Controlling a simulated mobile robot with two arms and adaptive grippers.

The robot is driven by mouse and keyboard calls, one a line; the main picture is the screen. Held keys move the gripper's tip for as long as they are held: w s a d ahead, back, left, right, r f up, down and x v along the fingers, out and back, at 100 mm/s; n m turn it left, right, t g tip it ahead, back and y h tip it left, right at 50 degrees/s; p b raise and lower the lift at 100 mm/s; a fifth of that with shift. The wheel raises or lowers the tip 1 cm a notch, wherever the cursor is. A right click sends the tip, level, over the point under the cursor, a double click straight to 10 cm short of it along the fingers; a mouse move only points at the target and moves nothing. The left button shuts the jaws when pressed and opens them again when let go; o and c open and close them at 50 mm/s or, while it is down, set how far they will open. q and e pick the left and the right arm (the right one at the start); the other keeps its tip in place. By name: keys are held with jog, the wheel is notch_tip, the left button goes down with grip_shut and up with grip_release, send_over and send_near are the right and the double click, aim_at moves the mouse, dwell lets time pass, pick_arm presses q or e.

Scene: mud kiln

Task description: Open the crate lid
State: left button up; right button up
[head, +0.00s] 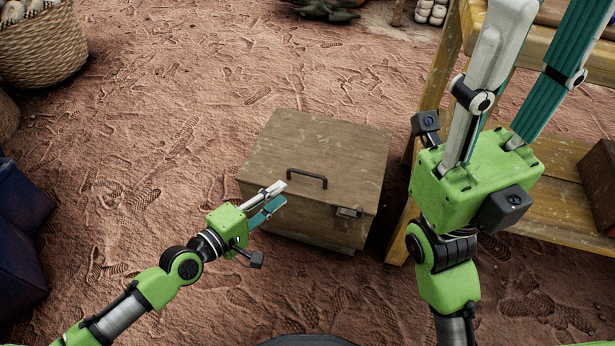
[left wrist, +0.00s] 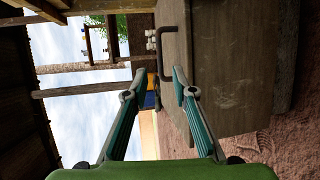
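The wooden crate (head: 255,208) stands on the ground in the middle of the head view. Its flat lid (head: 325,142) lies closed on top. A dark bar handle (head: 307,178) is near the lid's front edge and also shows beyond my fingers in the left wrist view (left wrist: 160,52). My left gripper (head: 283,193) is at the crate's front left, its fingers pointing toward the handle. In the left wrist view its fingers (left wrist: 157,74) are apart with nothing gripped. My right gripper (head: 548,25) is raised at the right, fingers apart and empty.
A wooden table (head: 432,95) with a lower shelf (head: 550,205) stands close to the crate's right. A woven basket (head: 45,45) is at the upper left, and blue objects (head: 20,200) are at the left edge. The sandy ground left of the crate is clear.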

aim_at(307, 174)
pick_arm(q)
jog(key=b+x, duration=0.3)
jog(key=x, duration=0.9)
jog(key=shift+a, duration=0.1)
grip_shut()
